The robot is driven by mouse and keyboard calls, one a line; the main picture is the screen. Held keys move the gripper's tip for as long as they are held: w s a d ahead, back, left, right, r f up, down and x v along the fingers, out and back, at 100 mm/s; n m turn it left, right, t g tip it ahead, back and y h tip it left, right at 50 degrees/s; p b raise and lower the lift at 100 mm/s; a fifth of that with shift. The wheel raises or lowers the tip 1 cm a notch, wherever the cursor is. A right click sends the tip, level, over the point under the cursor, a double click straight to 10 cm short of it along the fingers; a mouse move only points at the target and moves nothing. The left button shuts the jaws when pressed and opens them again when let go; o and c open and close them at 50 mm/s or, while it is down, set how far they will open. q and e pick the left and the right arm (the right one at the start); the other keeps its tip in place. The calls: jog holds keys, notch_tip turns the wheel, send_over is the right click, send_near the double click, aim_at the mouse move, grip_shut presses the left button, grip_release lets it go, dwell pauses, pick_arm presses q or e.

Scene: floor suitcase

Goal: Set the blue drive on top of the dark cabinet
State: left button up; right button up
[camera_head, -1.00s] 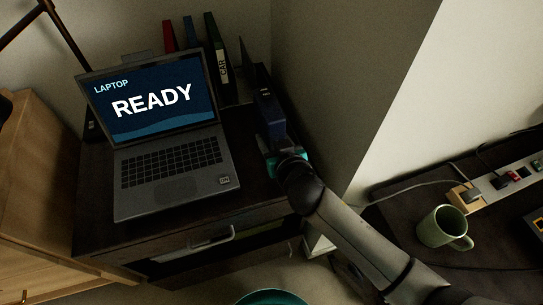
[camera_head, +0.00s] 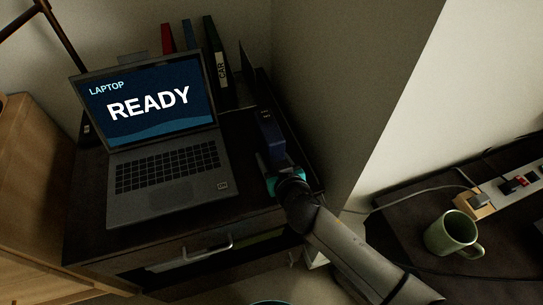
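The blue drive (camera_head: 269,134) is a dark blue block at the right side of the dark cabinet (camera_head: 85,215), between the laptop and the wall. My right gripper (camera_head: 274,176), with teal parts, comes in from the lower right and is shut on the near end of the drive. The fingertips are partly hidden by the wrist. The drive is over the cabinet top; I cannot tell whether its underside touches it. My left gripper is not in view.
An open laptop (camera_head: 165,180) reading READY covers much of the cabinet top. Upright binders (camera_head: 216,65) stand behind it. A wall (camera_head: 330,90) bounds the right side. A green mug (camera_head: 452,233) and power strip (camera_head: 510,190) are on the desk at right.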

jog(key=o, duration=0.4)
jog(key=shift+c, duration=0.2)
jog(key=shift+r, duration=0.1)
jog(key=p+v, duration=0.2)
jog(key=v, duration=1)
jog(key=shift+p, duration=0.3)
jog(key=shift+r, duration=0.1)
